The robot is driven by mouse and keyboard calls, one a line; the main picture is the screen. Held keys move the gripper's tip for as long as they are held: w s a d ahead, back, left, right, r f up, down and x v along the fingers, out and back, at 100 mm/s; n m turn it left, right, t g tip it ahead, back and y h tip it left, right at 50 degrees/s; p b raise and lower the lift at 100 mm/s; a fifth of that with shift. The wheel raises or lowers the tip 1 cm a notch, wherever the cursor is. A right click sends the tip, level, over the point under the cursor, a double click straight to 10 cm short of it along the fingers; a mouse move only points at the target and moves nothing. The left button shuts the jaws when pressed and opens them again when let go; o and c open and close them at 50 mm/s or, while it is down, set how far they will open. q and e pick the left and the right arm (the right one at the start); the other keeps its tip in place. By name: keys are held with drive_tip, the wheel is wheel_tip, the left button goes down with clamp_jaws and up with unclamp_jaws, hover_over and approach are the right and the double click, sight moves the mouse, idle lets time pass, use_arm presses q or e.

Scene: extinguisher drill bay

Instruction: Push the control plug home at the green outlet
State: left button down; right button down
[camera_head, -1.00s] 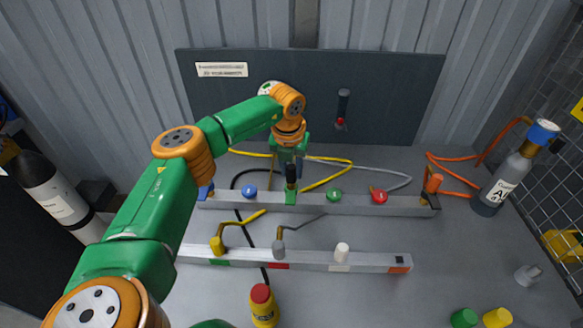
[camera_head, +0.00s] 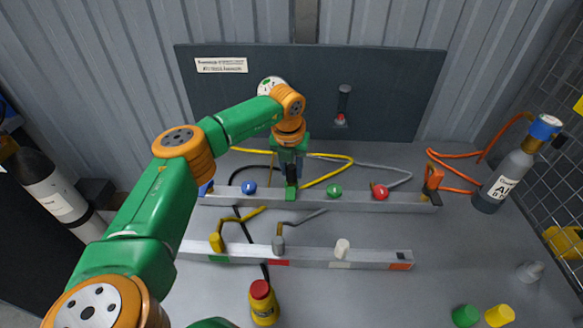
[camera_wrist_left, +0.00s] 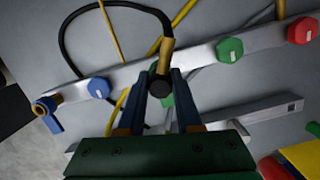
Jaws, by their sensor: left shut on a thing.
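My left gripper (camera_head: 291,180) is over the back rail (camera_head: 310,201), pointing down. In the left wrist view its two fingers are closed on a black plug (camera_wrist_left: 160,86), which has a brass-coloured neck and a looping black cable (camera_wrist_left: 78,15). A green block (camera_head: 291,195) on the back rail sits directly below the plug. In the left wrist view only a sliver of green shows behind the fingers. I cannot tell how deep the plug sits or whether it touches the block. My right gripper is not in view.
The back rail carries blue (camera_head: 249,188), green (camera_head: 334,191) and red (camera_head: 379,191) knobs. The front rail (camera_head: 310,263) holds yellow (camera_head: 216,242), grey (camera_head: 278,245) and white (camera_head: 342,249) pieces. A yellow bottle (camera_head: 264,304) stands in front. Cylinders stand at both sides.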

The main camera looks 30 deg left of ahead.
use_arm(q)
drive_tip(key=shift+f, duration=0.15)
drive_tip(key=c, duration=0.5)
unclamp_jaws()
